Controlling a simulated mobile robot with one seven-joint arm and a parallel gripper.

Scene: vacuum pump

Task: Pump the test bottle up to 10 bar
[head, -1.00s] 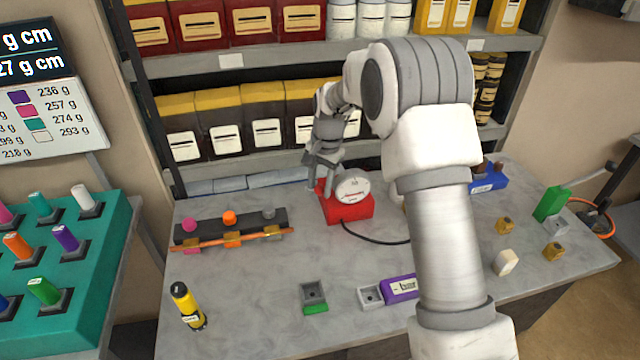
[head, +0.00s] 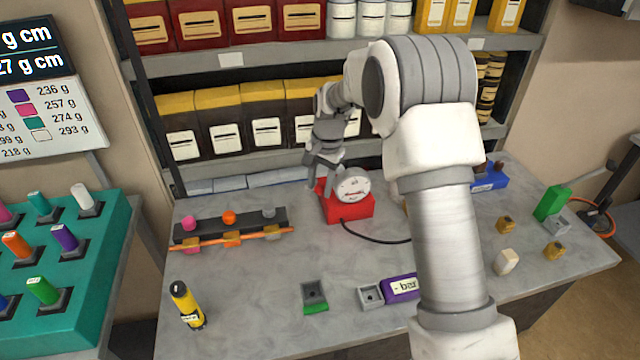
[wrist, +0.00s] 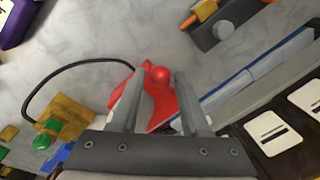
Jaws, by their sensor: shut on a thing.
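The red pump (head: 348,211) stands at the back of the grey bench, with a round white gauge (head: 352,186) on it. A reddish needle shows on the gauge, but its reading is too small to tell. My gripper (head: 322,182) is at the pump's left rear. In the wrist view, my gripper (wrist: 160,88) is shut on the pump's red ball-ended handle (wrist: 160,75). A black hose (head: 375,238) runs from the pump to the right and goes behind my arm. I cannot make out the test bottle.
A dark rack (head: 230,225) with coloured knobs and an orange rod lies left of the pump. A yellow-black cylinder (head: 187,305), a small grey-green holder (head: 314,296) and a purple block (head: 402,288) are nearer. Shelves of boxes (head: 226,137) stand close behind my gripper.

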